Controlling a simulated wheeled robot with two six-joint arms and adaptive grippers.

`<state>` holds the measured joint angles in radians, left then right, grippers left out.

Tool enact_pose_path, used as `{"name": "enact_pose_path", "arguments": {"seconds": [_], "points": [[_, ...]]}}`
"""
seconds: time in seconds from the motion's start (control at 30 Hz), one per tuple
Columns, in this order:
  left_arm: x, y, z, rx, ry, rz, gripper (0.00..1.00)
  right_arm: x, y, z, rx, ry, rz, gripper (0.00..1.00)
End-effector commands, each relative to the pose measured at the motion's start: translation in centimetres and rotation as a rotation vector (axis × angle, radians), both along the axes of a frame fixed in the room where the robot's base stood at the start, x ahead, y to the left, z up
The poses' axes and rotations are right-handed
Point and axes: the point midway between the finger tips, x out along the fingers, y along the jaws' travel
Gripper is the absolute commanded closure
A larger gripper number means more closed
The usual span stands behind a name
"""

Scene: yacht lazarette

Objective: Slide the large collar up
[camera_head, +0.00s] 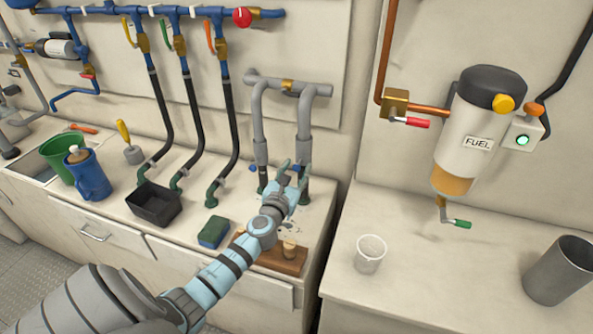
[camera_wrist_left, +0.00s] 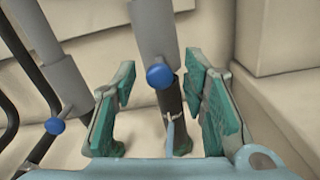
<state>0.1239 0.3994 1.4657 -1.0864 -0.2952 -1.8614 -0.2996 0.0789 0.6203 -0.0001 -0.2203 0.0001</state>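Two grey pipes hang from a wall manifold, each with a grey collar over a dark hose. The right collar (camera_head: 304,150) also shows in the left wrist view (camera_wrist_left: 156,35), with a blue knob (camera_wrist_left: 160,76) near its lower edge. The left collar (camera_head: 261,152) sits beside it, with its own blue knob (camera_wrist_left: 55,126). I cannot tell surely which is larger. My left gripper (camera_head: 288,176) is open. Its green-padded fingers (camera_wrist_left: 162,105) stand either side of the right hose, around knob height, with gaps visible. The right gripper is not in view.
A wooden board (camera_head: 292,264) lies under my left arm, with a sponge (camera_head: 213,232) and black tray (camera_head: 154,206) to its left. Black hoses (camera_head: 194,110) hang left of the pipes. A clear cup (camera_head: 370,255) and metal cylinder (camera_head: 557,272) stand on the right counter.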

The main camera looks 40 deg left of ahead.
Motion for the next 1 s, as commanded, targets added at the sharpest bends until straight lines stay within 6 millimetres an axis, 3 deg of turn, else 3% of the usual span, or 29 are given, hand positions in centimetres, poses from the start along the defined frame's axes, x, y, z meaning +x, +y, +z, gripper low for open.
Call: {"name": "enact_pose_path", "arguments": {"seconds": [0.33, 0.6, 0.9, 1.0], "points": [[0.9, 0.3, 0.0, -0.002, 0.000, 0.001, 0.60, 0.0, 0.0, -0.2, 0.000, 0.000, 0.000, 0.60], [0.9, 0.3, 0.0, -0.002, 0.000, 0.001, 1.00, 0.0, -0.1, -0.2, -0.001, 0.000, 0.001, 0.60], [0.9, 0.3, 0.1, -0.002, -0.001, 0.000, 1.00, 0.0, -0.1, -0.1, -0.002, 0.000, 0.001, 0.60], [0.9, 0.3, 1.1, -0.001, 0.001, 0.000, 1.00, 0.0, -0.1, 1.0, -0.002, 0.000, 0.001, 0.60]]}}
